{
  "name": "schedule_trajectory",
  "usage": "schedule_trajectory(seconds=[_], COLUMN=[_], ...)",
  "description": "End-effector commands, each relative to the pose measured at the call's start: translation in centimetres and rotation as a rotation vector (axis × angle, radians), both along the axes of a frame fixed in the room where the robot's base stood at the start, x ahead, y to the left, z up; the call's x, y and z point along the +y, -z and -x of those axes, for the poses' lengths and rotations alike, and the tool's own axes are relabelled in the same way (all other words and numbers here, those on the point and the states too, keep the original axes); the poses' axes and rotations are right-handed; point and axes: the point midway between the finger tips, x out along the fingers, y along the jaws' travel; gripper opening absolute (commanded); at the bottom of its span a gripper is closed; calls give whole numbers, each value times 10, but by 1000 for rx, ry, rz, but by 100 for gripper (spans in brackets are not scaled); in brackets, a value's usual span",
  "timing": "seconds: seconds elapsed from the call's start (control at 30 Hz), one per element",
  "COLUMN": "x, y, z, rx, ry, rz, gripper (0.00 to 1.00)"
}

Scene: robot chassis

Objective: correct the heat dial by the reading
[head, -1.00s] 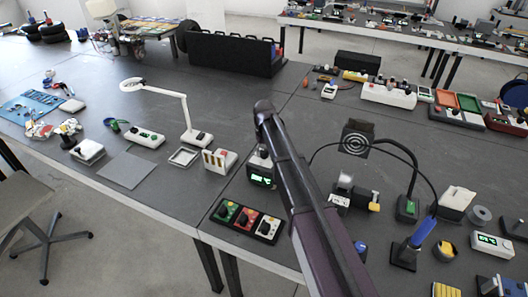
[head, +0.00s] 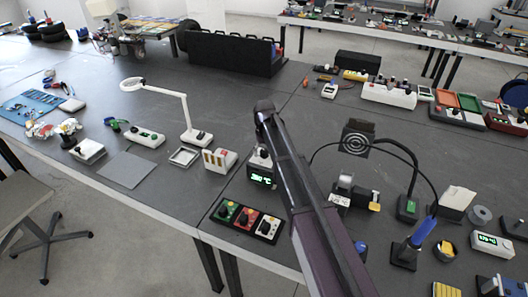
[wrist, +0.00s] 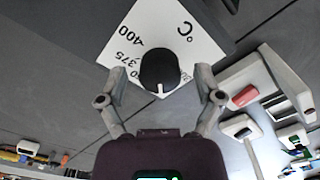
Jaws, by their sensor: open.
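The heat unit (head: 262,179) is a small dark box with a green display and a pale top, partly behind my arm. The display appears to end in °C; its digits are too small to read surely. In the wrist view, the black dial knob (wrist: 159,66) sits on a white scale plate (wrist: 178,22) marked 400, 375 and °C. Its white pointer line faces down in the picture; the scale there is hidden. My gripper (wrist: 160,75) is open, with one finger on each side of the knob and gaps showing. The arm hides the fingers in the head view.
A black panel with green, red and white dials (head: 246,221) lies in front of the unit. A white box with colored strips (head: 219,160) stands to its left. A fan-like stand (head: 356,139), cables and a blue-handled tool (head: 423,231) stand to the right of my arm.

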Motion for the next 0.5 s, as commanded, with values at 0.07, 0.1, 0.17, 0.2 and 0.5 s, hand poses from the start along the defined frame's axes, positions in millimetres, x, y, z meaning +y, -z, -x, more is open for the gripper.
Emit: schedule_trajectory(seconds=[0.07,0.1,0.17,0.2,0.5], x=[0,0,0,0,0], y=[0,0,0,0,0], z=[0,0,0,0,0], rx=[0,0,-1,-1,-1], ry=[2,4,11,18,130], rz=[0,0,0,0,0], gripper=[85,85,85,85,85])
